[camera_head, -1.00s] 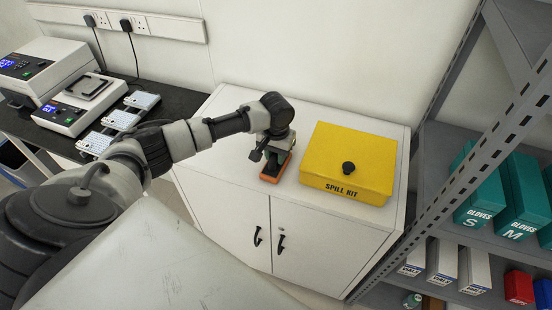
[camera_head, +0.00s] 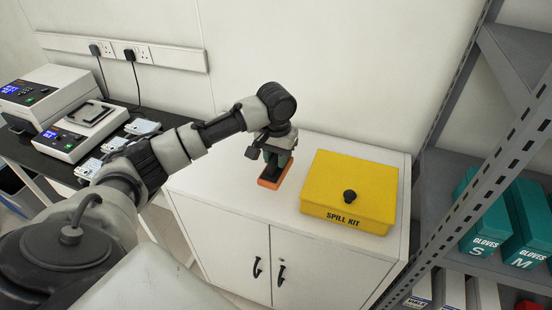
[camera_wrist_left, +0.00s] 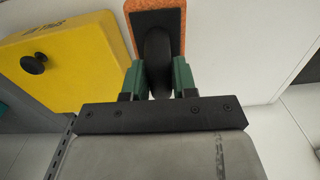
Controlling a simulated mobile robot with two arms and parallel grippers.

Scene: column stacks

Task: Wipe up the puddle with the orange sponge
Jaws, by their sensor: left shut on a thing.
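The orange sponge (camera_head: 268,184) has a dark backing with a black handle. It is at the white cabinet's top, left of the yellow box; I cannot tell if it touches the surface. My left gripper (camera_head: 279,158) is above it, shut on its handle. In the left wrist view the green fingers of the gripper (camera_wrist_left: 159,80) sit on both sides of the handle, and the orange edge of the sponge (camera_wrist_left: 130,8) shows beyond. No puddle shows in these frames. My right gripper is not in view.
A yellow spill kit box (camera_head: 350,185) with a black knob stands on the white cabinet (camera_head: 225,190), close right of the sponge. A metal shelf (camera_head: 440,190) with glove boxes is at the right. A dark bench (camera_head: 60,150) with lab devices is at the left.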

